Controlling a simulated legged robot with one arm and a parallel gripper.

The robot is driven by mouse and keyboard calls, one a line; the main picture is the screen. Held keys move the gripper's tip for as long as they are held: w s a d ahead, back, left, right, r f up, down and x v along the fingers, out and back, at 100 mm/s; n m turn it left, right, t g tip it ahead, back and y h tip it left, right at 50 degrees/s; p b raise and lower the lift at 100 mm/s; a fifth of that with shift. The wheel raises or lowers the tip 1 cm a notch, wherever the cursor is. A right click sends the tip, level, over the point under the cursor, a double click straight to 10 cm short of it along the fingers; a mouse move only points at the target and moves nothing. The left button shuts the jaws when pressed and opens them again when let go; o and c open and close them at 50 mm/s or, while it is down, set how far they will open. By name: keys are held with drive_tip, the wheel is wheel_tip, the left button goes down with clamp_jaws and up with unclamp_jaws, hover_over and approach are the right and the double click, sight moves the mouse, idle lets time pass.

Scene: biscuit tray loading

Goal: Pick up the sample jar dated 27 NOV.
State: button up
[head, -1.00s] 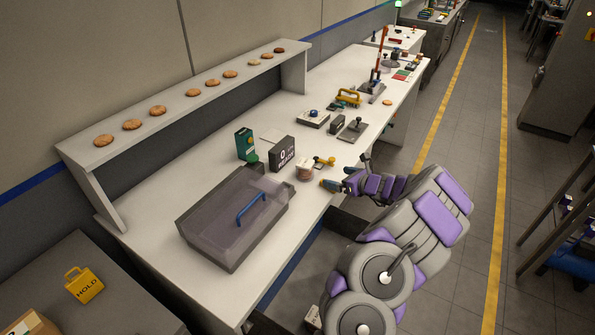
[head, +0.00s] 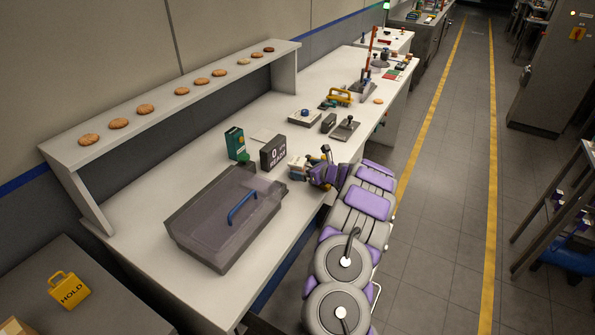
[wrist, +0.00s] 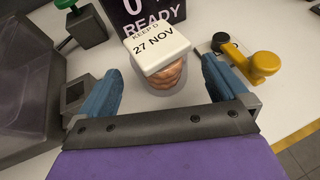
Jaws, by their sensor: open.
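The sample jar (wrist: 165,72) has a white lid marked "KEEP" and "27 NOV", with brown biscuits showing through its clear body in the wrist view. It stands on the white table in front of a dark sign reading "READY". My gripper (wrist: 163,88) is open, with a blue-padded finger on either side of the jar and visible gaps between. In the head view my gripper (head: 311,170) is at the table's front edge by the sign and mostly hides the jar.
The dark sign (head: 273,152) stands just behind the jar. A yellow-handled item (wrist: 262,66) lies close to the right finger. A grey bin with a clear lid and blue handle (head: 242,208) stands to the left. A green box (head: 235,143) is behind it. Biscuits line the raised shelf (head: 150,125).

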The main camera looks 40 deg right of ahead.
sight(304, 168)
drive_tip(key=x, duration=0.2)
drive_tip(key=shift+w+f, duration=0.2)
drive_tip(key=shift+f, duration=0.2)
drive_tip(key=shift+w+b, duration=0.3)
drive_tip(key=shift+w, duration=0.1)
drive_tip(key=c, duration=1.1)
